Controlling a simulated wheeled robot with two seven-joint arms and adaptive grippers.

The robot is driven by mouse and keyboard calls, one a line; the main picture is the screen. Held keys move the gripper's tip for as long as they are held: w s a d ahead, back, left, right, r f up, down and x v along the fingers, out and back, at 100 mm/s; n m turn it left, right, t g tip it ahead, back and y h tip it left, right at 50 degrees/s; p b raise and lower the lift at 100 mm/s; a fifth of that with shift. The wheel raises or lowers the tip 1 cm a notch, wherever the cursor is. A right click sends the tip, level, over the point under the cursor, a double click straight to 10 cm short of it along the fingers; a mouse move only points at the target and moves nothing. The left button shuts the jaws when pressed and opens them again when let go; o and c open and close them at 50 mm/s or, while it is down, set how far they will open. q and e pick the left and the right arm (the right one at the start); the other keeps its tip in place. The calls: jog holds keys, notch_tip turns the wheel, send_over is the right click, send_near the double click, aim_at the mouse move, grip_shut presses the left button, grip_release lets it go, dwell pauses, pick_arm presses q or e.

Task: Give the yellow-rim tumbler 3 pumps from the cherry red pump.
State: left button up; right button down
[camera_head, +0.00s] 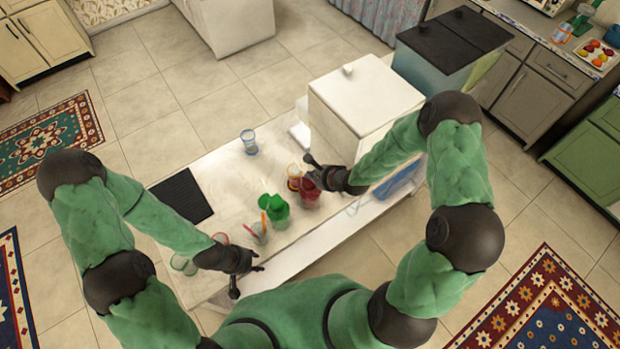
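The yellow-rim tumbler (294,172) is a small clear glass with a yellow-orange rim, standing on the white table beside the cherry red pump. The cherry red pump (309,197) is a red container just in front of the tumbler, and its top is partly hidden by my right gripper. My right gripper (309,168) has its dark fingers spread beside the tumbler and over the pump's top. I cannot tell whether it touches the pump. My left gripper (248,281) is open and empty near the table's front edge.
A green pump (277,212) and a glass with colored sticks (260,234) stand left of the red pump. A blue-rim tumbler (249,143) stands farther back. A dark mat (181,196) lies at left. A large white box (362,98) stands at the back right.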

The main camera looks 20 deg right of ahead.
jog(key=shift+r+p, duration=2.15)
jog(key=shift+r, duration=0.4)
jog(key=shift+f, duration=0.1)
